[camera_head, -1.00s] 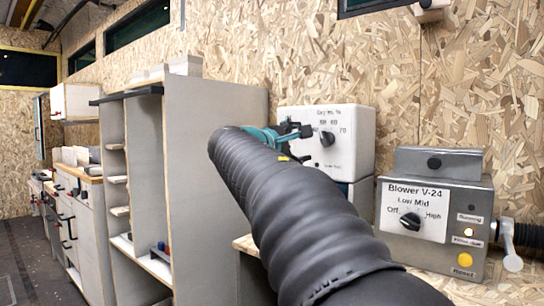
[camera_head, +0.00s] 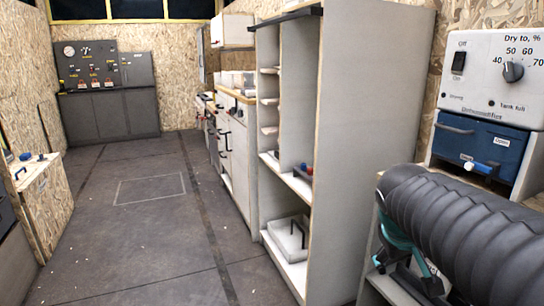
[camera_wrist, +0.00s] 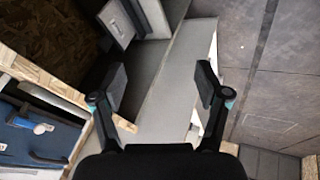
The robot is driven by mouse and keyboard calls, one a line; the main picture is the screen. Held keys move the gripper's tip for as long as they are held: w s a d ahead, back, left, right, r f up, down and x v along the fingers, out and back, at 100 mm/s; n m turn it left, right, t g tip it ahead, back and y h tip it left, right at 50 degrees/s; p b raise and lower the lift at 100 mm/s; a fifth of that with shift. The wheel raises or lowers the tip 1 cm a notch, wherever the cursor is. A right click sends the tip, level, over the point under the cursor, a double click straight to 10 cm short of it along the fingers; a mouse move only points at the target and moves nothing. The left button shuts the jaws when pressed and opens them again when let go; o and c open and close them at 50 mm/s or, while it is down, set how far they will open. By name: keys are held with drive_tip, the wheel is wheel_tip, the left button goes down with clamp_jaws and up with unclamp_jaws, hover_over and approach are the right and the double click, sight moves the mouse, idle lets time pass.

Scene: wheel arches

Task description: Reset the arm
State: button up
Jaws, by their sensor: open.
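My arm in its black ribbed sleeve (camera_head: 455,225) crosses the lower right of the head view, in front of the dehumidifier. My gripper (camera_head: 425,285) is partly seen below the sleeve, low beside the bench, with a teal part showing; its fingertips are not clear there. In the wrist view my gripper (camera_wrist: 162,84) has its two dark fingers wide apart. Nothing is between them but a pale panel farther off.
The dehumidifier (camera_head: 490,75) with a blue tank (camera_head: 478,150) stands at the right. A tall grey shelf unit (camera_head: 375,130) stands left of it. Open floor (camera_head: 140,235) runs to a dark control cabinet (camera_head: 108,95). A wooden box (camera_head: 45,200) is at left.

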drive_tip(key=s+a+f+m+y, duration=0.1)
drive_tip(key=s+a+f+y, duration=0.2)
drive_tip(key=s+a+f, duration=0.3)
drive_tip(key=s+a, duration=0.3)
drive_tip(key=s, duration=0.4)
drive_tip(key=shift+s+t+y, duration=0.15)
drive_tip(key=shift+t+y, duration=0.25)
drive_tip(key=shift+a+f, duration=0.1)
idle(0.9)
